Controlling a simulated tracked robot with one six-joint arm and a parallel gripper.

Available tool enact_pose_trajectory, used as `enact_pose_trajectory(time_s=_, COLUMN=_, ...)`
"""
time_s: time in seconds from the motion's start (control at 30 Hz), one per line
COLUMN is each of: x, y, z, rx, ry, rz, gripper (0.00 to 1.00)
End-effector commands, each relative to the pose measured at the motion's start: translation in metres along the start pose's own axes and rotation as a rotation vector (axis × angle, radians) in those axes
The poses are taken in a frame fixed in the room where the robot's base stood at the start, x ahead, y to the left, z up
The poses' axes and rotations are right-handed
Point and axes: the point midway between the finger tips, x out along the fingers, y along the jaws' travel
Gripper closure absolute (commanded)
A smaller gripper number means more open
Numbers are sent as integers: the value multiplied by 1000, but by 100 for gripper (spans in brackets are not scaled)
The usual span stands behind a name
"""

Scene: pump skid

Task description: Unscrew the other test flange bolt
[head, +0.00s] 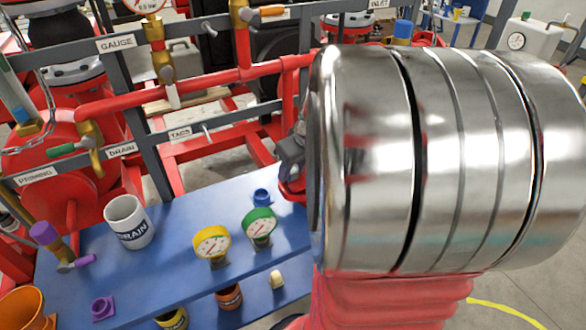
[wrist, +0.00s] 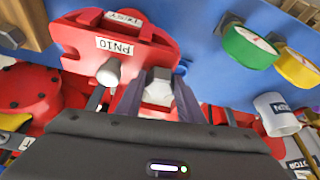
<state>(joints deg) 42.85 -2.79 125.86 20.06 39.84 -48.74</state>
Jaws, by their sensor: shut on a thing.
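The red test flange (wrist: 75,45) fills the upper middle of the wrist view, with a "PN10" label and a "TEST" tag. A grey hex bolt head (wrist: 158,84) stands at its near edge. My gripper (wrist: 157,98) is shut on this bolt head, one dark finger on either side. A round grey stud or bolt (wrist: 108,72) shows on the flange to the left. Whether the held bolt is still seated in its hole cannot be told. In the head view my arm's metal link hides most of the gripper and flange.
Red pipework and a grey frame (head: 150,165) rise behind. A small purple part (head: 103,307) lies at the front left.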

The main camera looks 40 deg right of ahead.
Motion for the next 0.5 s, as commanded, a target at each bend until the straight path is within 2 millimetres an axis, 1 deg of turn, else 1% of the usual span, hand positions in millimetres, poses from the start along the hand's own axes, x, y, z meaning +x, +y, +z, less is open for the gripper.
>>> enact_pose_trajectory(time_s=0.17, x=0, y=0, z=0, rx=-18, ry=-2, rz=-9, gripper=89)
enact_pose_trajectory(time_s=0.5, x=0, y=0, z=1, rx=-187, ry=-2, rz=-81, gripper=89)
